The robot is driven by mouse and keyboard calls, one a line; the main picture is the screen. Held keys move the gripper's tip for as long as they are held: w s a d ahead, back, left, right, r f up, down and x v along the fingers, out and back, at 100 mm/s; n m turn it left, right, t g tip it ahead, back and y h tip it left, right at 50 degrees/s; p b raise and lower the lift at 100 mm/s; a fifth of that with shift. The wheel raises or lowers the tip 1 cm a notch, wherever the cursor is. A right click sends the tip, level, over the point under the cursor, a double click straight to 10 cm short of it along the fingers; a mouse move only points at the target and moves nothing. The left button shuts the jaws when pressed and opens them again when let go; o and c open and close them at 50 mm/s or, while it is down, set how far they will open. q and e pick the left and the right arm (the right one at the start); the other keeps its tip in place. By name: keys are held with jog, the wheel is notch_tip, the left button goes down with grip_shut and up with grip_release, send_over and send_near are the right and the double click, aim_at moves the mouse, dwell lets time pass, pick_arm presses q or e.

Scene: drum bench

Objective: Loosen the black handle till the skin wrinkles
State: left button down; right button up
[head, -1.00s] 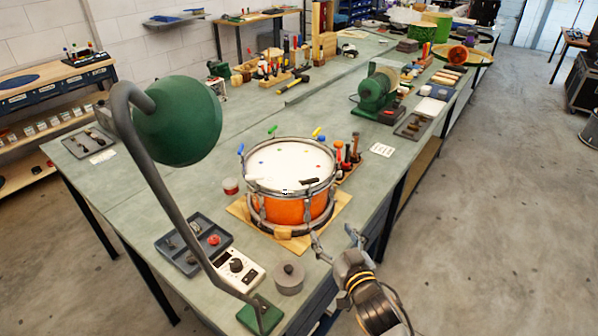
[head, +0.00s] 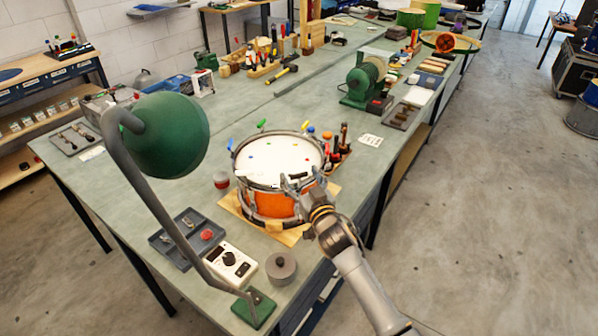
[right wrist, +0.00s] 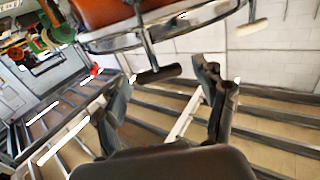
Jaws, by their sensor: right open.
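An orange snare drum (head: 266,205) with a white skin (head: 275,160) lies on a wooden board (head: 232,204) on the bench. My right gripper (head: 302,181) is open at the drum's near right rim. In the right wrist view, the black handle (right wrist: 157,74) hangs from a metal rod beyond my open fingers (right wrist: 163,85), roughly between them and apparently untouched. In the head view my gripper hides it. I cannot make out wrinkles. My left gripper is out of view.
A green lamp (head: 168,135) arches over the bench's left side. A grey tray (head: 172,250), a white meter (head: 230,262) and a round grey tin (head: 281,267) lie in front. Upright tools (head: 343,140) stand close behind the drum's right side.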

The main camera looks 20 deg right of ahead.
jog(key=shift+w, duration=0.65)
